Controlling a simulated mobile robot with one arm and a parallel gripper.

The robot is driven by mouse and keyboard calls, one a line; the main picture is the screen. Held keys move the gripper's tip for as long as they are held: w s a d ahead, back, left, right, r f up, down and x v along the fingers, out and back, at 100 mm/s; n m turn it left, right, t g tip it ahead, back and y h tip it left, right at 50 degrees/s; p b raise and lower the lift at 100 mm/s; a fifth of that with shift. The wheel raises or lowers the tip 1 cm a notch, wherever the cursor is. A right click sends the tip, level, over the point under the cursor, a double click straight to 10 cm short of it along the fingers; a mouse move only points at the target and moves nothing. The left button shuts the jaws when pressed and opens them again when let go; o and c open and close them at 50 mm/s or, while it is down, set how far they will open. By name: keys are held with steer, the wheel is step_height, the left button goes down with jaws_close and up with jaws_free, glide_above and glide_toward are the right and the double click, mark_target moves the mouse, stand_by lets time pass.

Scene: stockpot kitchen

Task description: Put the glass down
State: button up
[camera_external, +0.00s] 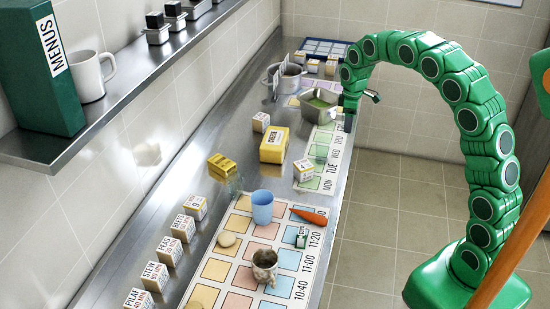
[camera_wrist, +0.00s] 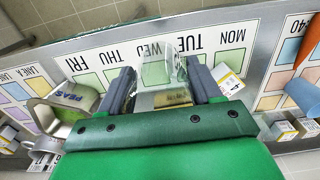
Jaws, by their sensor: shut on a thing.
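The clear glass (camera_wrist: 155,72) sits between the two grey fingers of my gripper (camera_wrist: 163,88) in the wrist view. My gripper is shut on it. Behind the glass is the day mat (camera_wrist: 105,62), with its MON to FRI labels and pale squares. I cannot tell from the wrist view whether the glass touches the mat. In the external view my gripper (camera_external: 349,108) is at the end of the green arm, at the counter's right edge, beside the square metal pan. The glass is hard to make out there.
The square metal pan (camera_external: 320,103) and a grey pot (camera_external: 284,78) stand farther back. A yellow cheese box (camera_external: 274,145), a yellow block (camera_external: 222,166), a blue cup (camera_external: 262,207) and a carrot (camera_external: 308,215) are nearer the front. Small labelled blocks line the left.

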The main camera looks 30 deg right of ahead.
steer(key=shift+w+a+f, duration=0.1)
steer(key=shift+w+f, duration=1.55)
steer(key=shift+w, duration=0.65)
steer(key=shift+w+a+f, duration=0.15)
steer(key=shift+w+f, duration=1.45)
steer(key=shift+w, duration=0.65)
steer(key=shift+w+a+f, duration=0.1)
steer(key=shift+w+f, duration=1.55)
steer(key=shift+w, duration=0.65)
steer(key=shift+f, duration=1.6)
steer(key=shift+f, duration=0.1)
steer(key=o, duration=1.2)
steer(key=shift+c, duration=0.2)
step_height(320, 180, up, 12)
steer(key=shift+w, duration=0.1)
